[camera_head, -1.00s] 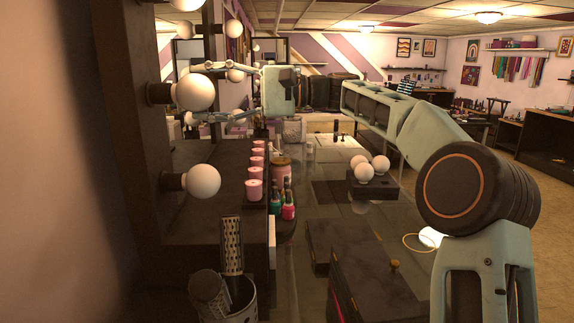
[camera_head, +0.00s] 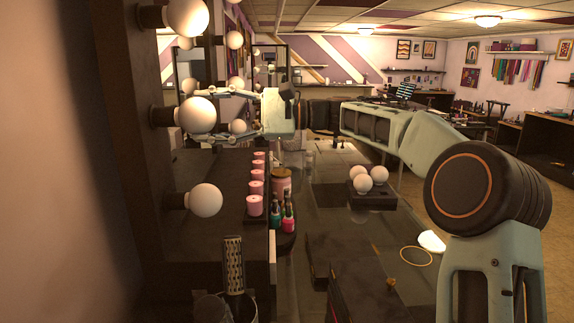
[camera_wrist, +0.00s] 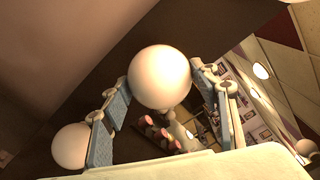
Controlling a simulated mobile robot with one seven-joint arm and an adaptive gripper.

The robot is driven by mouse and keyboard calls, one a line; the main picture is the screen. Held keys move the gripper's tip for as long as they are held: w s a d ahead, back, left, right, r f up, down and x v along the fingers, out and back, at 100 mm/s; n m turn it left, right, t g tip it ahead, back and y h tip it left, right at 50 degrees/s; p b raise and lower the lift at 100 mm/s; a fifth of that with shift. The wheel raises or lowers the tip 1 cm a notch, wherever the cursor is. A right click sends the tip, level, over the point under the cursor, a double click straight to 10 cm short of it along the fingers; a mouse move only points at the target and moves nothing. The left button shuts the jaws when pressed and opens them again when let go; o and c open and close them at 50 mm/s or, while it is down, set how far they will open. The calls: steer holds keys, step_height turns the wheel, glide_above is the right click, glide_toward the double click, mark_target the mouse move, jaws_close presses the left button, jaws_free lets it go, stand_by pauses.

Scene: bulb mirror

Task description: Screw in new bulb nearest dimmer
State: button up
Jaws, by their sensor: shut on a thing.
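My gripper (camera_head: 214,115) reaches in from the right with its two fingers above and below the middle white bulb (camera_head: 197,115) on the near post. This round bulb is at a dark socket (camera_head: 162,116); I cannot tell how far its base is seated. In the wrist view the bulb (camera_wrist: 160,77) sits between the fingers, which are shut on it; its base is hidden. Other bulbs are above (camera_head: 187,17) and below (camera_head: 206,200) it. Three spare bulbs (camera_head: 379,174) stand in a dark holder (camera_head: 374,200) on the glass table. I cannot make out a dimmer.
Pink candles (camera_head: 255,205), a pink jar (camera_head: 281,182) and nail polish bottles (camera_head: 289,218) stand beside the mirror. A hairbrush (camera_head: 234,265) stands in a cup at the front. More bulbs (camera_head: 235,40) line the far post. A dark box (camera_head: 365,285) is on the table.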

steer(key=shift+m+p, duration=0.6)
steer(key=shift+p, duration=0.05)
steer(key=shift+r+p, duration=0.15)
steer(key=shift+p, duration=0.4)
steer(key=shift+m+p, duration=1)
steer(key=shift+p, duration=0.25)
steer(key=shift+m+p, duration=1.4)
steer(key=shift+p, duration=0.9)
steer(key=shift+m+p, duration=0.4)
steer(key=shift+p, duration=0.35)
steer(key=shift+m+p, duration=1)
steer(key=shift+p, duration=1.05)
steer(key=m, duration=0.2)
steer(key=shift+m, duration=0.3)
